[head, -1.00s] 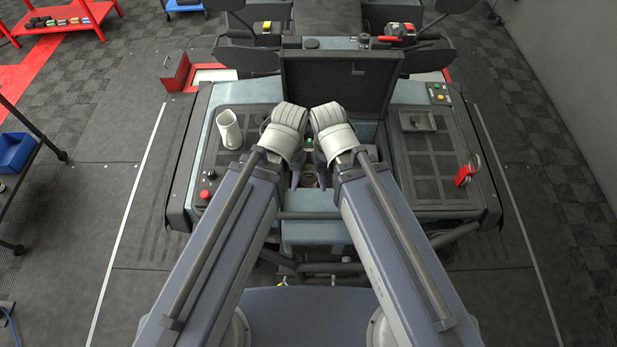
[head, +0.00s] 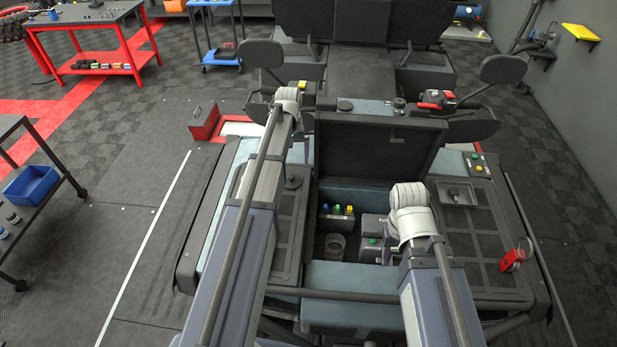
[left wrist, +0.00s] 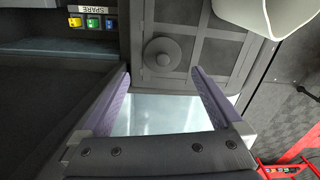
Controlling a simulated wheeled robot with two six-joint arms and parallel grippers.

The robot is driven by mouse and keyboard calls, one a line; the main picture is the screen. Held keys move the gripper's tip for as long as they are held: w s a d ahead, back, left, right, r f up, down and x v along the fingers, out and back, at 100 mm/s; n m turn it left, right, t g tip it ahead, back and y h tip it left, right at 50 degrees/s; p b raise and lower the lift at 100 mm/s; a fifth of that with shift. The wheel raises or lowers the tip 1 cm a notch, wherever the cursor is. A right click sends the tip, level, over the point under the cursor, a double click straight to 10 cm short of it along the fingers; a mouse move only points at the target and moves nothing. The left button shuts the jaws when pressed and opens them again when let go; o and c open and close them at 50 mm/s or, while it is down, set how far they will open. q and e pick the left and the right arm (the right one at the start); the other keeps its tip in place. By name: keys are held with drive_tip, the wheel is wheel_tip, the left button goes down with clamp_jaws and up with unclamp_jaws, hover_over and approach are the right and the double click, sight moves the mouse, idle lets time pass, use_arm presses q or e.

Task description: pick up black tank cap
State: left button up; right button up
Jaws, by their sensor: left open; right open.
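The black tank cap (head: 293,183) appears as a dark disc with a raised knob on the left deck panel, just right of my left forearm. In the left wrist view the round cap (left wrist: 161,54) lies on the ribbed panel, just beyond and between the fingertips. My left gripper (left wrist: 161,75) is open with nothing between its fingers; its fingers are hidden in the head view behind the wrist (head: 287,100). My right gripper's wrist (head: 408,205) is over the right side of the open bay; its fingers are mostly hidden there.
A red tag (head: 512,260) is at right.

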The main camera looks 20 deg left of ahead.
sight(291, 175)
use_arm(q)
drive_tip(key=shift+w+a, duration=0.4)
drive_tip(key=shift+w, duration=0.05)
drive_tip(key=shift+s+d+f+b, duration=0.1)
drive_tip(key=shift+f+b, duration=0.25)
drive_tip(key=shift+b, duration=0.05)
wheel_tip(291, 175, down, 7)
drive_tip(key=b, duration=0.7)
drive_tip(key=shift+s+f, duration=0.1)
drive_tip(key=shift+f, duration=0.05)
use_arm(e)
wheel_tip(291, 175, down, 8)
drive_tip(key=shift+d+f, duration=0.1)
drive_tip(key=shift+d, duration=0.05)
use_arm(q)
drive_tip(key=shift+c, duration=0.2)
clamp_jaws()
